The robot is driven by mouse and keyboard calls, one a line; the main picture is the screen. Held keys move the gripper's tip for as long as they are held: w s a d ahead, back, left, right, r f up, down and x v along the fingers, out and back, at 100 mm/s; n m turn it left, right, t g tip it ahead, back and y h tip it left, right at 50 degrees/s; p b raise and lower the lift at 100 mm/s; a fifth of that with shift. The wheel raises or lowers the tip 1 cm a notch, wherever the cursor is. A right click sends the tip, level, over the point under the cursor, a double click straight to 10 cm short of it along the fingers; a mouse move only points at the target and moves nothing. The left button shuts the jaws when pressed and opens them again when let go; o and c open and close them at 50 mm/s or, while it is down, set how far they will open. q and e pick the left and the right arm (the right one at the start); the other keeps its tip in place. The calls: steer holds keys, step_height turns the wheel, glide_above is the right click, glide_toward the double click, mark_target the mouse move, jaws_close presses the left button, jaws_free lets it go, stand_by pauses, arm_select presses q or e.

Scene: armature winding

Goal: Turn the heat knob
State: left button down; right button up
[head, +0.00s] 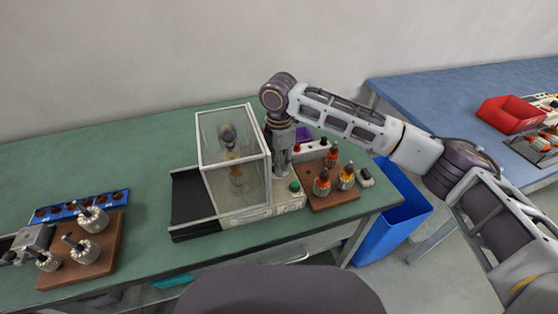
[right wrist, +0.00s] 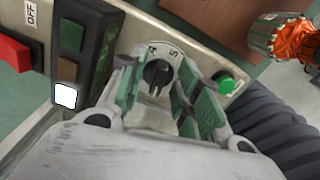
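The heat knob (right wrist: 157,76) is a dark round dial with a slot, set in a pale panel with printed digits around it. It shows in the right wrist view, between my right gripper's fingers. My right gripper (right wrist: 158,84) is open, with one green-padded finger on each side of the knob. I cannot tell whether the pads touch it. In the head view my right gripper (head: 281,168) points down at the front panel of the machine with the clear box (head: 235,160) and hides the knob there. My left gripper is not in view.
A brown board (head: 338,197) with copper-wound armatures stands right of the machine. A brown tray (head: 105,262) holds grey armatures at left. A blue bin (head: 398,215) stands below.

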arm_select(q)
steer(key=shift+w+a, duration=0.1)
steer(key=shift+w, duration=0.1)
arm_select(e)
steer(key=shift+c, duration=0.6)
jaws_close()
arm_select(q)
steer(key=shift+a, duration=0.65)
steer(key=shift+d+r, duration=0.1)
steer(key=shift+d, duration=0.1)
